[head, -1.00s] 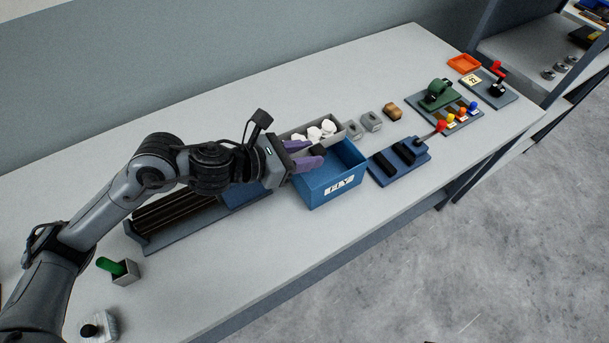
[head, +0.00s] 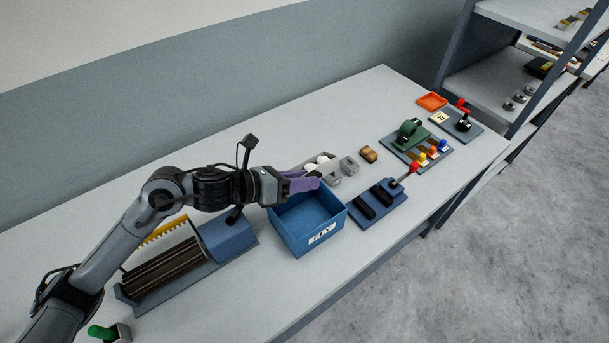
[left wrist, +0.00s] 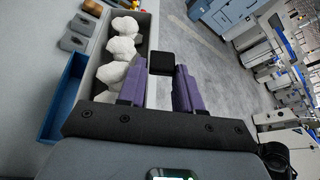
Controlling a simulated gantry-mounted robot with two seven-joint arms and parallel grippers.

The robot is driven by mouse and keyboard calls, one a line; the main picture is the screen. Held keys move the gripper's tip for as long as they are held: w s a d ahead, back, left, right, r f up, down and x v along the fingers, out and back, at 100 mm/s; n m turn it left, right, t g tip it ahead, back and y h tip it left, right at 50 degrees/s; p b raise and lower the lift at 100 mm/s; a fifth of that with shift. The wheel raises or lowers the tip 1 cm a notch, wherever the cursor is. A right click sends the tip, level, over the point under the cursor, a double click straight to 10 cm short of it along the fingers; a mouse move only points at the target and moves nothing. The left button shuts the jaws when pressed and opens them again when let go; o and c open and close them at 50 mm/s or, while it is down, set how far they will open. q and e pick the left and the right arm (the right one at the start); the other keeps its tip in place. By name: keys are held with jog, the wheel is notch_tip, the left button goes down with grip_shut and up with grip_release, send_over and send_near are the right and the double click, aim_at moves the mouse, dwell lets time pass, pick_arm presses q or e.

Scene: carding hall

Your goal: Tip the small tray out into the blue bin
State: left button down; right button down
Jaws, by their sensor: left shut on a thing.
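The small grey tray (head: 334,157) holds several white fluffy tufts (head: 311,168). It shows behind the blue bin (head: 290,233), partly hidden by my left gripper (head: 317,182). In the left wrist view the tray (left wrist: 98,64) lies at left, its tufts (left wrist: 118,50) still inside and its walls looking about level. My left gripper (left wrist: 160,85) has purple fingers shut on the tray's black grip block (left wrist: 163,63). The bin is open at the top, has a white label and looks empty inside. It also shows at the left edge of the left wrist view (left wrist: 55,115). My right gripper is not in view.
Two grey blocks (head: 349,165) and a tan block (head: 368,154) sit right of the tray. A blue base with black parts (head: 378,203) stands close right of the bin. A roller unit (head: 165,272) lies left. The bench's front strip is clear.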

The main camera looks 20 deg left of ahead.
aim_at(294, 168)
pick_arm(q)
jog(key=a+n+h+p, duration=0.1)
jog(key=n+p, duration=0.1)
jog(key=w+n+h+p, duration=0.1)
jog(key=p, duration=0.1)
jog(key=a+r+n+h+p, duration=0.1)
jog(key=n, duration=0.1)
jog(key=shift+w+a+n+p, duration=0.3)
jog(key=shift+w+p, duration=0.05)
jog(key=shift+p, duration=0.05)
jog(key=shift+w+a+f+n+h, duration=0.15)
jog(key=shift+a+n+h, duration=0.15)
jog(key=shift+n, duration=0.2)
jog(key=shift+w+a+f+n+h+b, duration=0.2)
jog(key=shift+f+n+h+b, duration=0.3)
jog(key=shift+n, duration=0.3)
jog(key=n, duration=0.1)
jog(key=a+n+t, duration=0.1)
jog(key=shift+w+f+n+h, duration=0.25)
jog(key=shift+f+n+h, duration=0.05)
jog(key=shift+w+a+f+n+t, duration=0.1)
jog(key=shift+w+a+n+t, duration=0.1)
jog(key=shift+n, duration=0.45)
jog(key=shift+w+a+f+n+t, duration=0.1)
jog(key=shift+a+n+t, duration=0.1)
jog(key=shift+n, duration=0.45)
jog(key=shift+r+m, duration=0.1)
jog(key=shift+m, duration=0.2)
